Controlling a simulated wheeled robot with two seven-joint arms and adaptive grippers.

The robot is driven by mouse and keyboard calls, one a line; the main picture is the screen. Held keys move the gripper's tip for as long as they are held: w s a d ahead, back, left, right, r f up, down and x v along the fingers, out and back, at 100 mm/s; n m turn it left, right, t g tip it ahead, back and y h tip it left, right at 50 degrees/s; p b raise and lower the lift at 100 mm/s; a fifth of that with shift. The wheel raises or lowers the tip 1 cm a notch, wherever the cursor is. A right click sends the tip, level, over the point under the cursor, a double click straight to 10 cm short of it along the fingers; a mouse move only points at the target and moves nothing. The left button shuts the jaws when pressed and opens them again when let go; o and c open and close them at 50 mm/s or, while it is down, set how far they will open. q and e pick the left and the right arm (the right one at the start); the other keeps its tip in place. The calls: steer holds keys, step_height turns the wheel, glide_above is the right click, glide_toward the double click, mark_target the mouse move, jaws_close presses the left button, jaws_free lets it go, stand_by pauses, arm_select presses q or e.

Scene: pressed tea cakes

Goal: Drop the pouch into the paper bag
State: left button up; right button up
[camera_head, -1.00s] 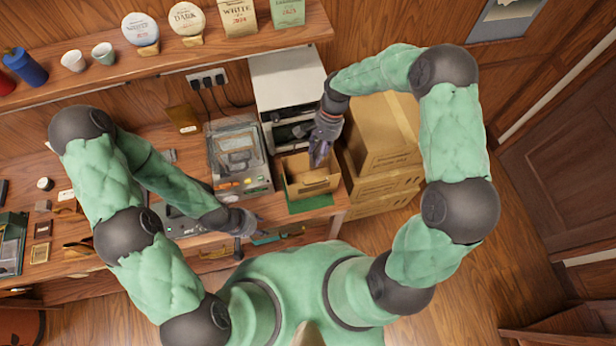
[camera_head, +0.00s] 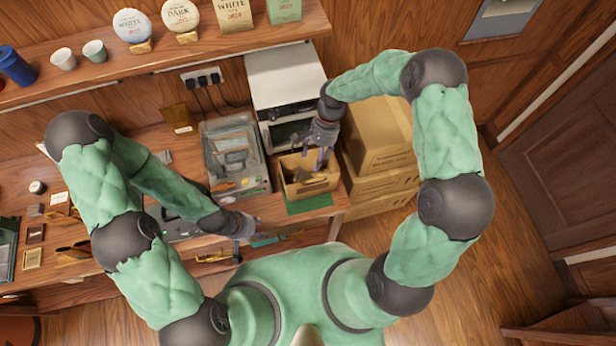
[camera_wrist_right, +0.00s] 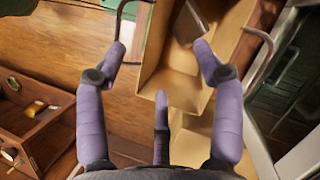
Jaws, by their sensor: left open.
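The open brown paper bag (camera_head: 296,186) stands on a green mat (camera_head: 310,203) at the right end of the counter. My right gripper (camera_head: 315,160) is over the bag's mouth, its fingers spread. In the right wrist view the fingers of this gripper (camera_wrist_right: 158,55) are apart with nothing between them. The bag (camera_wrist_right: 150,75), with its looped handles, shows beyond them. I cannot make out the pouch for sure; a pale brown surface inside the bag may be a pouch or the bag's own inside. My left gripper (camera_head: 248,228) is open and low by the counter's front edge.
A clear-lidded machine (camera_head: 236,160) stands left of the bag, and a white appliance (camera_head: 285,85) stands behind it. Stacked cardboard boxes (camera_head: 380,135) are to the right. A shelf (camera_head: 150,58) with cups and tea cakes runs above the counter.

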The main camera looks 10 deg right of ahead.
steer(key=v, duration=1.2)
steer(key=shift+a, duration=0.1)
stand_by(0.4)
